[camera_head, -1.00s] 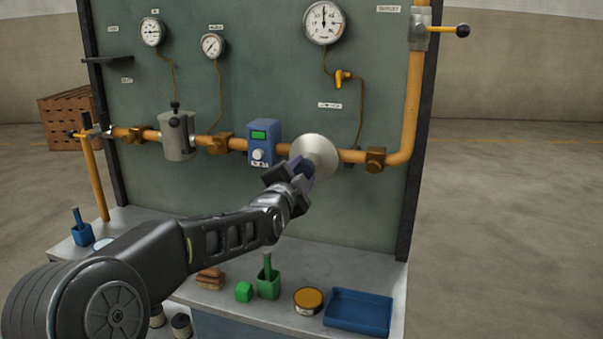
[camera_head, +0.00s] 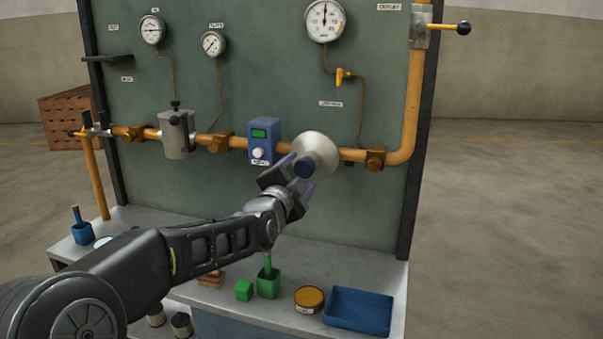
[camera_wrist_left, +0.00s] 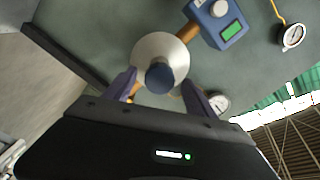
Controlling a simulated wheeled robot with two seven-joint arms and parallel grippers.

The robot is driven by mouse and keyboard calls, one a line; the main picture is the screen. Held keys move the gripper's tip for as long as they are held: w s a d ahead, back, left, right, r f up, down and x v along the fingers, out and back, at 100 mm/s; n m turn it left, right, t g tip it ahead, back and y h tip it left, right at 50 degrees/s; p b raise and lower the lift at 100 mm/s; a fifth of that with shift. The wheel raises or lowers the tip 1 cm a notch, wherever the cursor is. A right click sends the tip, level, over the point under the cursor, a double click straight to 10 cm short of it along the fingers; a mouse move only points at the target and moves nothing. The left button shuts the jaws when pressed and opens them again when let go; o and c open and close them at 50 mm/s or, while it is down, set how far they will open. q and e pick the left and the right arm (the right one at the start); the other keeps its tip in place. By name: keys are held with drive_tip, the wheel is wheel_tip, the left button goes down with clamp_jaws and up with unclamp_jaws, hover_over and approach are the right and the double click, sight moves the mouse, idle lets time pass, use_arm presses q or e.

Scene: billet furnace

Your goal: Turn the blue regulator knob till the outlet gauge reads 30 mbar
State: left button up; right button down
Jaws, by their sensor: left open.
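The blue regulator knob (camera_head: 305,167) sits on the front of the pale round regulator body (camera_head: 318,150) on the orange pipe. My left gripper (camera_head: 297,177) is open, with its fingers apart around the knob's near end. In the left wrist view the knob (camera_wrist_left: 160,78) lies between and just beyond the two fingertips (camera_wrist_left: 160,84), with gaps on both sides; no contact shows. The outlet gauge (camera_head: 325,20) is the large white dial at top right; its needle points about straight up, and its numbers are too small to read. My right gripper is out of view.
A blue box with a green display (camera_head: 264,140) sits on the pipe just left of the regulator. A blue tray (camera_head: 358,311), an orange tin (camera_head: 309,299) and green items (camera_head: 268,283) stand on the bench below.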

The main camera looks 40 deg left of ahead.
use_arm(q)
drive_tip(key=v, duration=0.5)
drive_tip(key=shift+s+b, duration=0.15)
drive_tip(key=shift+b, duration=0.15)
